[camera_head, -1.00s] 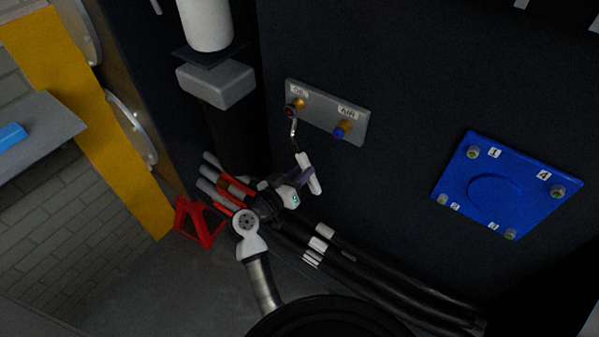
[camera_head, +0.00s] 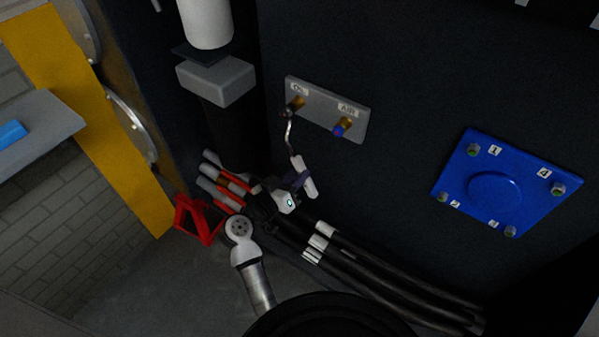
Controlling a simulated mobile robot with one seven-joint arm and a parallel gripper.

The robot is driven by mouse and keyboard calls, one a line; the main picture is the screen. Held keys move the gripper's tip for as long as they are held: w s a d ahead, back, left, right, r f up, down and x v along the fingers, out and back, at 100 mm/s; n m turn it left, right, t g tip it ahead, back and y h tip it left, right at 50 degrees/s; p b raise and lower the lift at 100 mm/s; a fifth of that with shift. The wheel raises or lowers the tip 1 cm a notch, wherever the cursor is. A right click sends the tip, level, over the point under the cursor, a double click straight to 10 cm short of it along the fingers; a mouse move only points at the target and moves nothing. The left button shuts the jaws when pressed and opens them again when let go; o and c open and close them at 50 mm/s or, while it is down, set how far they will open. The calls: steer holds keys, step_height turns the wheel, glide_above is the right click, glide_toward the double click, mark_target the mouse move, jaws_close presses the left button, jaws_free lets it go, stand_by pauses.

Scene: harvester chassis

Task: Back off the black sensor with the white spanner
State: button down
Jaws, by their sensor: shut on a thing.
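The grey plate (camera_head: 326,112) on the dark wall carries two brass fittings, labelled OIL and AIR. The black sensor (camera_head: 287,113) is a small dark tip on the OIL fitting, mostly merged with the spanner's head. The white spanner (camera_head: 309,186) has a white handle and a thin, bent metal shaft that runs up to the OIL fitting. Its head is at the black sensor, but I cannot tell whether it is around it or only beside it. My gripper (camera_head: 301,179) is shut on the white handle, below and slightly right of the sensor.
The AIR fitting with a blue tip (camera_head: 340,128) is just right of the OIL one. A grey block (camera_head: 217,82) under a white cylinder is at upper left. Black hoses (camera_head: 385,284) run below my gripper. A blue panel (camera_head: 508,185) is at right.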

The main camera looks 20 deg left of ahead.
steer(key=v, duration=0.8)
steer(key=shift+s+f, duration=0.25)
steer(key=shift+s, duration=0.1)
steer(key=shift+d, duration=0.1)
stand_by(1.1)
